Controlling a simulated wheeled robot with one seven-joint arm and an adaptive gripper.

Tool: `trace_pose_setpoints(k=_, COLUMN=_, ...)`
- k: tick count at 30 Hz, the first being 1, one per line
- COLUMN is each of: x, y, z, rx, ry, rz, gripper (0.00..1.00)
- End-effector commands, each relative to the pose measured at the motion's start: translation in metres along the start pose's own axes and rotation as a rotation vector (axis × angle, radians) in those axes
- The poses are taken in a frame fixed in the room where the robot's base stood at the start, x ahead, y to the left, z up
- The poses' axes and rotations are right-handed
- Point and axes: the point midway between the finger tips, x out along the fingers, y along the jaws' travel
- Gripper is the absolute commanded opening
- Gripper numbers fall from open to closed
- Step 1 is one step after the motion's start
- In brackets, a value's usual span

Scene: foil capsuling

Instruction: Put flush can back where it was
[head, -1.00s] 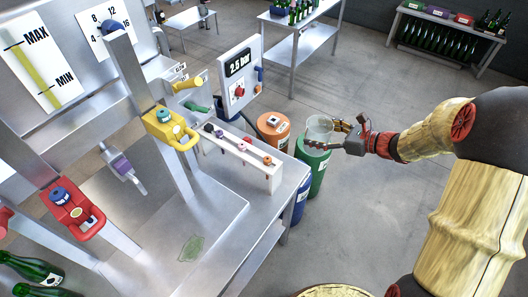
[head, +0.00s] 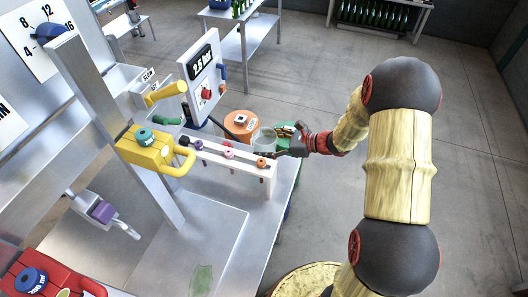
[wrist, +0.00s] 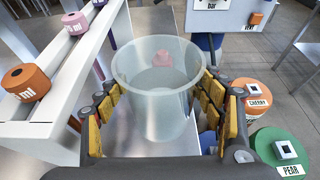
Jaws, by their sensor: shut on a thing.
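The flush can is a clear, open-topped cup (head: 264,140), held upright. It also fills the middle of the wrist view (wrist: 158,90). My gripper (head: 282,142) is shut on it, with yellow-padded fingers (wrist: 158,108) on both sides of its wall. In the wrist view the can is beside the white rack and looks empty. In the head view it is at the right end of the rack, in front of the orange drum. Whether its base touches anything is hidden.
The white rack (head: 225,160) with several coloured knobs stands close on the left. An orange cherry drum (wrist: 252,100) and a green pear drum (wrist: 278,150) stand on the right. A gauge panel (head: 205,80) rises behind. The steel bench top (head: 190,235) in front is mostly clear.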

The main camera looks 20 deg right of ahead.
Motion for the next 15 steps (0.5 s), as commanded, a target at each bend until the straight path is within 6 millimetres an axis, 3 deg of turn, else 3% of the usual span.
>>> trace_pose_setpoints(k=9, x=0.014, y=0.000, z=-0.034, rx=0.003, ry=0.000, rz=0.000, gripper=0.34)
trace_pose_setpoints(k=15, x=0.014, y=0.000, z=-0.033, rx=0.000, ry=-0.001, rz=-0.001, gripper=0.34)
